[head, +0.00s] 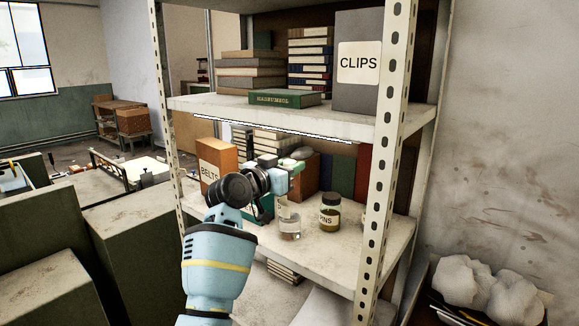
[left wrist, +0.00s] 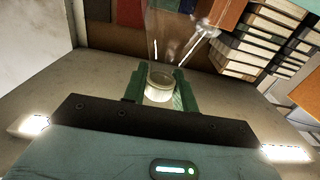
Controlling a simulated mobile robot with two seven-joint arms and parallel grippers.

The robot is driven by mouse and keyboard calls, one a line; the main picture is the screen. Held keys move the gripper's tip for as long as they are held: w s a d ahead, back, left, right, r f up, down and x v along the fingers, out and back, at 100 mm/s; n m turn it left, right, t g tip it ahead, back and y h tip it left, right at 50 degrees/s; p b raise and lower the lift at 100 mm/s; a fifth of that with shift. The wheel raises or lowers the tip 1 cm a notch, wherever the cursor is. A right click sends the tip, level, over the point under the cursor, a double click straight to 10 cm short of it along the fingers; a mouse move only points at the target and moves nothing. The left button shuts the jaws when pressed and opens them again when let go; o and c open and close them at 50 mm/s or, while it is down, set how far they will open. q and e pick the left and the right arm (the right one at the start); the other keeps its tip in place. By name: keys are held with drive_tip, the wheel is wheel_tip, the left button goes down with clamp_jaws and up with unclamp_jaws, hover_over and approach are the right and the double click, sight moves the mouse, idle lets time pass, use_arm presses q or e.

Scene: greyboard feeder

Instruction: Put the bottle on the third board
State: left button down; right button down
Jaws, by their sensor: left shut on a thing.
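A clear glass bottle (head: 289,222) with a pale label is at the middle board (head: 318,249) of the shelf unit in the head view. I cannot tell whether its base touches the board. My left gripper (head: 284,186) reaches in from the left and is shut on the bottle, hiding its upper part. In the left wrist view the bottle (left wrist: 160,84) sits between the green fingers of my left gripper (left wrist: 160,92). My right gripper is not in view.
A jar labelled PINS (head: 329,213) stands close right of the bottle. A BELTS box (head: 216,165) is at the left and books are behind. The upper board (head: 345,124) bears books and a CLIPS box (head: 358,75). A perforated post (head: 379,190) stands at the front right.

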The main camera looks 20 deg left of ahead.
use_arm(q)
drive_tip(key=c, duration=1.1)
unclamp_jaws()
drive_tip(key=v, duration=1.2)
drive_tip(key=shift+r, duration=0.15)
drive_tip(key=s+f+n+g+y, duration=0.1)
drive_tip(key=s+f, duration=0.3)
drive_tip(key=f, duration=0.7)
drive_tip(key=s+f+n+g+y, duration=0.1)
drive_tip(key=s+f+g, duration=0.15)
drive_tip(key=f, duration=0.85)
drive_tip(key=s+f+g+y, duration=0.15)
drive_tip(key=s+f, duration=0.35)
drive_tip(key=f, duration=0.6)
drive_tip(key=s+d+f+g, duration=0.1)
drive_tip(key=s+f, duration=0.5)
drive_tip(key=s, duration=0.4)
drive_tip(key=s+d+f+g, duration=0.1)
drive_tip(key=s+d+f, duration=0.1)
drive_tip(key=s+f, duration=0.5)
drive_tip(key=s+d+f+g, duration=0.1)
drive_tip(key=s+f, duration=0.5)
drive_tip(key=s, duration=0.9)
drive_tip(key=shift+s+d+f+y, duration=0.25)
drive_tip(key=shift+d+f+y, duration=0.1)
drive_tip(key=shift+d, duration=0.4)
